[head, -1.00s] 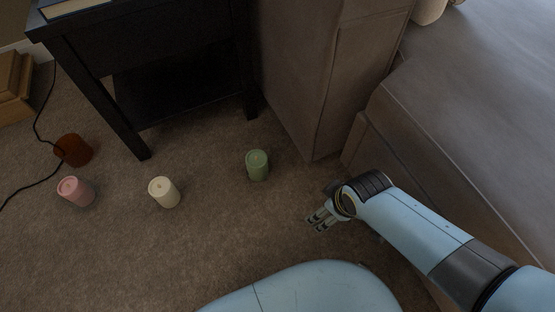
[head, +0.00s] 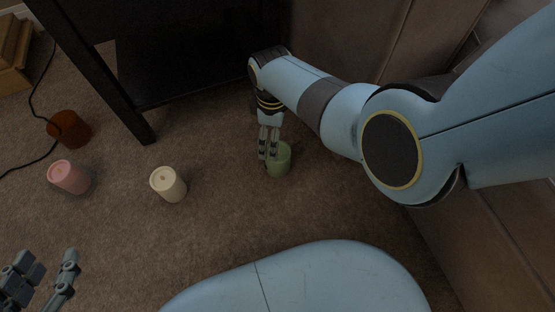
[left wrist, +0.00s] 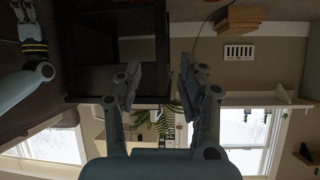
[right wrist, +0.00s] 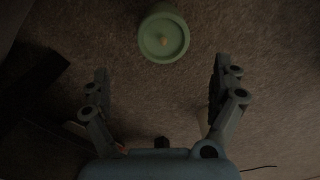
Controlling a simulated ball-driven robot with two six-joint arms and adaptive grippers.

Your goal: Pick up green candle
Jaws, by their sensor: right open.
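The green candle (head: 281,160) stands upright on the carpet, right of the middle in the head view. My right gripper (head: 268,157) is in front of it in that view and hides its left part. The right wrist view shows the candle (right wrist: 163,36) at the top, beyond the fingertips and roughly between their lines. My right gripper (right wrist: 160,75) is open with nothing between its fingers. My left gripper (head: 45,275) is at the lower left of the head view, far from the candle. In the left wrist view its fingers (left wrist: 160,70) are apart and empty.
A cream candle (head: 168,184), a pink candle (head: 69,177) and a brown-orange jar-like object (head: 70,129) stand to the left on the carpet. A dark side table (head: 190,85) is behind. A brown sofa (head: 345,40) is at the right. A black cable runs along the left.

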